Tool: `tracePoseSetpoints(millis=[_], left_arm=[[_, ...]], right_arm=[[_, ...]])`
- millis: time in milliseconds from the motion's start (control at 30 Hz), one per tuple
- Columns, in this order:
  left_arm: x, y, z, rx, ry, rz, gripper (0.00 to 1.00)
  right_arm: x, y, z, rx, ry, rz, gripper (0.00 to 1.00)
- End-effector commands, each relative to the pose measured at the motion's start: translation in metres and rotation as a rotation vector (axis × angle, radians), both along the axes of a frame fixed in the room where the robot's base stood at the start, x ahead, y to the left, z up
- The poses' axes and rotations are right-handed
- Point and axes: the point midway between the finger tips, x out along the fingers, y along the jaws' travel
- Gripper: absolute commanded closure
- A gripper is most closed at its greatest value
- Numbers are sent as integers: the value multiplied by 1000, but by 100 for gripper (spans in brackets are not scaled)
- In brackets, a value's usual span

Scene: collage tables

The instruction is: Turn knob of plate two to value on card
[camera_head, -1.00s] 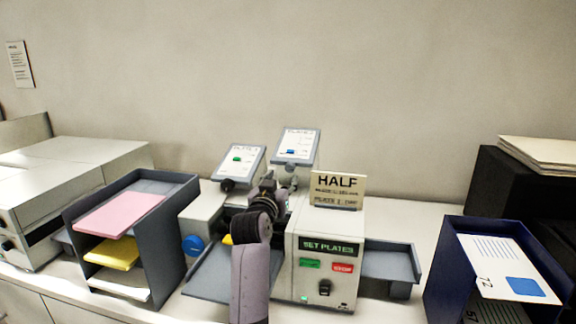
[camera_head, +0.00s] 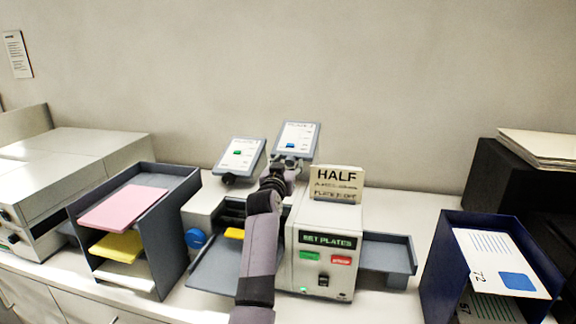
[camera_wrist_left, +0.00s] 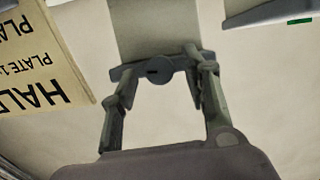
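The card (camera_head: 337,184) stands on the machine (camera_head: 326,222) and reads HALF in large letters. Its smaller lines are hard to read; it also shows upside down at the left of the left wrist view (camera_wrist_left: 35,60). The plate two panel (camera_head: 297,137) is the taller right one, with a blue marker. Its knob (camera_wrist_left: 158,70) is a dark disc with a slot. My left gripper (camera_head: 284,170) is at the base of this panel and hides the knob in the head view. In the left wrist view, its fingers (camera_wrist_left: 160,78) are open on either side of the knob with visible gaps.
The plate one panel (camera_head: 240,155) with its dark knob (camera_head: 229,179) stands just left of my gripper. The machine front has a SET PLATES display and green and red buttons. Paper racks stand left (camera_head: 178,240) and right (camera_head: 438,262).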

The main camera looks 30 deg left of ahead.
Motion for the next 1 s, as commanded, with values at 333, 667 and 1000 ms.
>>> tracePoseSetpoints(millis=[333,667,1000], left_arm=[[0,0,0,0,0,0,82],[0,0,0,0,0,0,100],[-1,1,-1,-125,-32,-42,100]], right_arm=[[0,0,0,0,0,0,60],[0,1,0,2,-1,-1,60],[0,2,-7,3,0,-1,60]])
